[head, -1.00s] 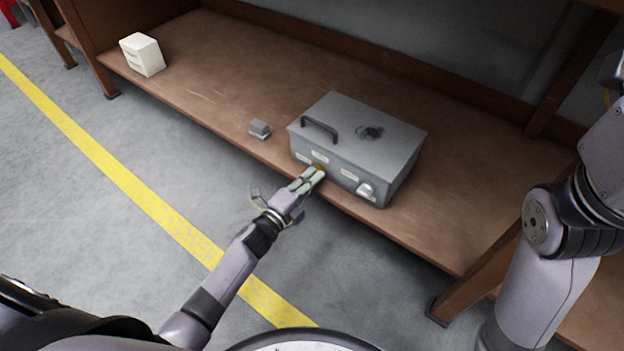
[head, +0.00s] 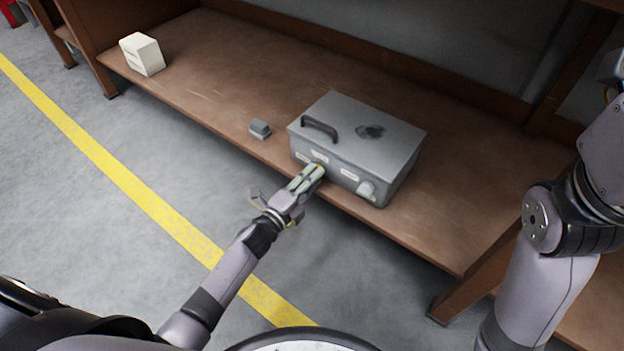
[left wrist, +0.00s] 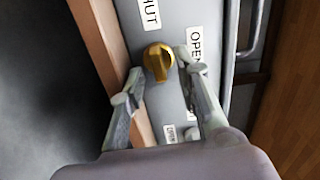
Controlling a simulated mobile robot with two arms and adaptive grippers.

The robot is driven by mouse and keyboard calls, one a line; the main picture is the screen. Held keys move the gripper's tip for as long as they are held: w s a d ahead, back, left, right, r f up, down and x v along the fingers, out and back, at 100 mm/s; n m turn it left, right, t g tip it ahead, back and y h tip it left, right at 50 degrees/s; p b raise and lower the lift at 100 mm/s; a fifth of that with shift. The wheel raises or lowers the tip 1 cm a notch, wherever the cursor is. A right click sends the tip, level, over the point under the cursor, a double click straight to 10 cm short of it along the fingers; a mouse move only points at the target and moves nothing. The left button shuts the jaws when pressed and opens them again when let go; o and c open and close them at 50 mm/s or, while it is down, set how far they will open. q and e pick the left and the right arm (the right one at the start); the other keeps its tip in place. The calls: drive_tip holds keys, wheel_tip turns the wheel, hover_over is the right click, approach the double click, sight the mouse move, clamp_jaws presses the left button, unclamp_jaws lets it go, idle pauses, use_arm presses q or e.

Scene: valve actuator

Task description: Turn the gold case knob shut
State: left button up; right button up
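The gold knob (left wrist: 158,62) sits on the front face of a grey metal case (head: 365,135). In the left wrist view, its raised grip points roughly down the picture. A label ending in "HUT" (left wrist: 150,14) lies above it, and an "OPEN" label (left wrist: 195,46) lies to its right. My left gripper (left wrist: 158,70) is open, with a fingertip on either side of the knob. The right-hand fingertip is very close to the knob; I cannot tell if it touches. In the head view my left gripper (head: 314,174) mostly hides the knob. My right gripper is out of view.
The case stands near the front edge of a brown shelf (head: 210,90), with a handle (head: 319,128) on top and a pale knob (head: 367,190) at its front right. A small grey block (head: 260,129) and a white box (head: 142,55) stand to the left.

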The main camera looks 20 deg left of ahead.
use_arm(q)
drive_tip(key=v, duration=1.2)
